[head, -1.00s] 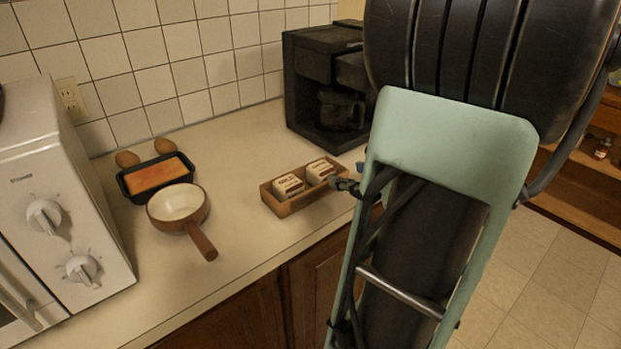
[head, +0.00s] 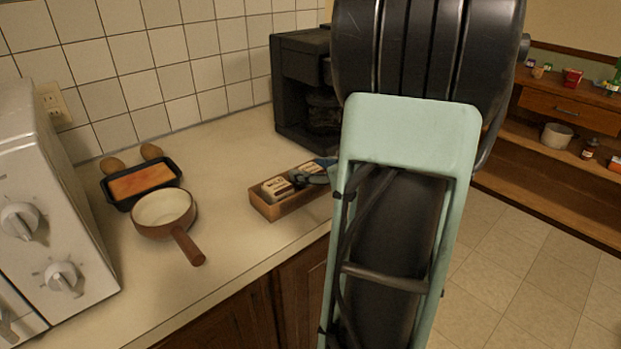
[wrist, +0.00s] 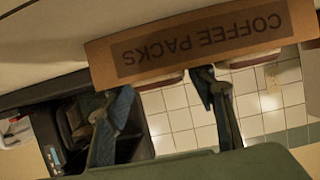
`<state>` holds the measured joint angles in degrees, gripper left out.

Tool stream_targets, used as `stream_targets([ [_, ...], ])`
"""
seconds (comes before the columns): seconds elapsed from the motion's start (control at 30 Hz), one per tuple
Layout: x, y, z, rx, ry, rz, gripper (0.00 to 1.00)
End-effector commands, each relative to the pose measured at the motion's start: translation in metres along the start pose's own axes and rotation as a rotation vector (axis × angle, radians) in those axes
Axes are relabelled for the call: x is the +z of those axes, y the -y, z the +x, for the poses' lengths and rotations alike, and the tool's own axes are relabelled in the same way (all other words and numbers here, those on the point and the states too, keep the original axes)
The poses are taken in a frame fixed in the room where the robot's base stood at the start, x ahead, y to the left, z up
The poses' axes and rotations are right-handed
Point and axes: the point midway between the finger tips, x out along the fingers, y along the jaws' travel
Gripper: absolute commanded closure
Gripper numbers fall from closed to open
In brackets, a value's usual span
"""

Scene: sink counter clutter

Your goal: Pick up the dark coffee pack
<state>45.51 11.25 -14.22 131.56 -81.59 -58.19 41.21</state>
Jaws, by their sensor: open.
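The wooden coffee box (head: 278,212) sits on the counter, and its side reads "COFFEE PACKS" upside down in the wrist view (wrist: 100,65). Two packs show in it in the head view: a near-left pack (head: 276,187) with a pale top and dark label, and a right pack (head: 308,168) partly hidden by my gripper. I cannot tell which is the dark one. My gripper (head: 312,178) is over the right part of the box. In the wrist view its fingers (wrist: 160,87) are spread apart beside the box, with nothing clearly held between them.
A black coffee machine (head: 297,95) stands close behind the box. A brown-handled pan (head: 165,210), a black loaf tin (head: 115,197) and a white microwave (head: 60,200) are to the left. Counter between pan and box is clear. Wooden shelves (head: 560,105) stand far right.

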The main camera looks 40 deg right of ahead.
Motion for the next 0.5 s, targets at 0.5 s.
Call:
stream_targets([
  [0.5, -0.0002, 0.0001, -0.0006, 0.000, 0.000, 0.000, 0.75],
])
